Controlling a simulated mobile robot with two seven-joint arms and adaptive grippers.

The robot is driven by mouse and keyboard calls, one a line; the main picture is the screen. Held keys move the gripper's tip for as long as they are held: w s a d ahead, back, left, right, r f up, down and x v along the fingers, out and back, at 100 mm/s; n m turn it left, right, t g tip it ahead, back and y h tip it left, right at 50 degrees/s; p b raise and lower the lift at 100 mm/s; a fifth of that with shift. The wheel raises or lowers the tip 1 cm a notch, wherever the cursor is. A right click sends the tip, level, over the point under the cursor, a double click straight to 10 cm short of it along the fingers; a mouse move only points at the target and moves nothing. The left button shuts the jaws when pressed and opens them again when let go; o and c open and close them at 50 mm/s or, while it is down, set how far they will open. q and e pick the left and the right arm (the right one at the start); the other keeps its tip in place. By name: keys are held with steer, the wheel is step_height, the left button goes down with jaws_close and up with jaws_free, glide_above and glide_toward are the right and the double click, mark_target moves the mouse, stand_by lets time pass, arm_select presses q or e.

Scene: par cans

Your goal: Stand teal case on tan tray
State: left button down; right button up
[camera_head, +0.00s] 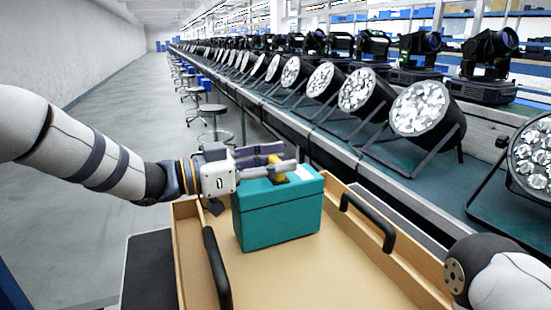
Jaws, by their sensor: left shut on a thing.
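The teal case (280,220) is a box with a lid, a white label and a yellow part on top. It is upright inside the tan tray (360,262), which has raised walls and black handles. I cannot tell whether its base touches the tray floor. My left gripper (284,170) comes in from the left and is shut on the yellow part at the top of the case. The fingers partly hide that part. My right arm shows at the lower right corner, but its gripper is out of view.
A long bench (385,165) with a row of par cans (420,108) runs along the right side, close to the tray. Stools (212,112) stand along the bench farther back. Bare tray floor lies in front of and to the right of the case. The grey floor at the left is open.

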arm_select(q)
steer(key=shift+f, duration=0.15)
steer(key=c, duration=1)
jaws_free()
steer(key=shift+o, duration=0.2)
steer(key=shift+f, duration=0.15)
